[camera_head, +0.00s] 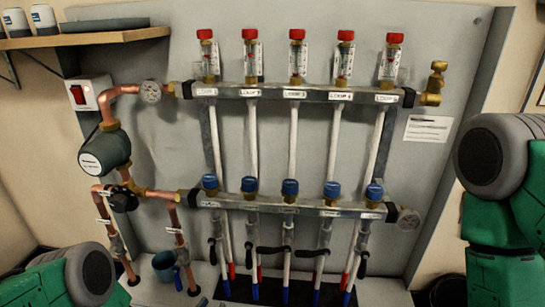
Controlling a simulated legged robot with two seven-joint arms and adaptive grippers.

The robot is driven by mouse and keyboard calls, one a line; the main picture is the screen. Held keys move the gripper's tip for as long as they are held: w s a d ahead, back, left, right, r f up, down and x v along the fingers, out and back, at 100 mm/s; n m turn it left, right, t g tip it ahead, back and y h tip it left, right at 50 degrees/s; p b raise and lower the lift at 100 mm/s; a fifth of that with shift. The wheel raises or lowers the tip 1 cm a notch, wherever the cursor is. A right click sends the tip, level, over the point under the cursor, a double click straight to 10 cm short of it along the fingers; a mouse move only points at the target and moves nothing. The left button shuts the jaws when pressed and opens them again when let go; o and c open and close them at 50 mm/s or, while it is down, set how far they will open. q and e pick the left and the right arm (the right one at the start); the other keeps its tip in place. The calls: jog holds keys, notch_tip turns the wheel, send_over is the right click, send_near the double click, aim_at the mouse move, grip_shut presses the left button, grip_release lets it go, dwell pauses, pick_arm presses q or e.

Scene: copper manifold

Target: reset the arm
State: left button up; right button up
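My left arm (70,277) shows at the bottom left as a green link with a grey rounded joint. My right arm (500,200) shows at the right edge, green with a large grey joint at its top. No fingers of either gripper can be made out in the head view, so whether they are open or shut is hidden. Both visible arm parts appear in front of the manifold panel and hold nothing that I can see.
A grey panel (455,75) carries an upper manifold bar (270,93) with red-capped gauges and a lower bar (265,205) with blue caps. A pump (105,152) and copper pipes are at left. A wooden shelf (95,37) is upper left.

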pick_arm(q)
jog(key=s+d+f+g, duration=0.1)
jog(key=s+f+g, duration=0.2)
jog(key=s+g, duration=0.3)
jog(key=s+a+r+n+g+y, duration=0.15)
jog(key=s+a+g, duration=0.25)
jog(key=s, duration=0.4)
jog(key=s+a+r+g+y, duration=0.2)
jog(key=s+a+r+g, duration=0.15)
jog(key=s, duration=0.35)
jog(key=s+a+r+g+y, duration=0.15)
jog(key=s+a+g, duration=0.25)
jog(key=s, duration=0.4)
notch_tip(320, 180, up, 15)
jog(key=w+p, duration=0.1)
jog(key=p, duration=1.5)
jog(key=shift+r, duration=0.15)
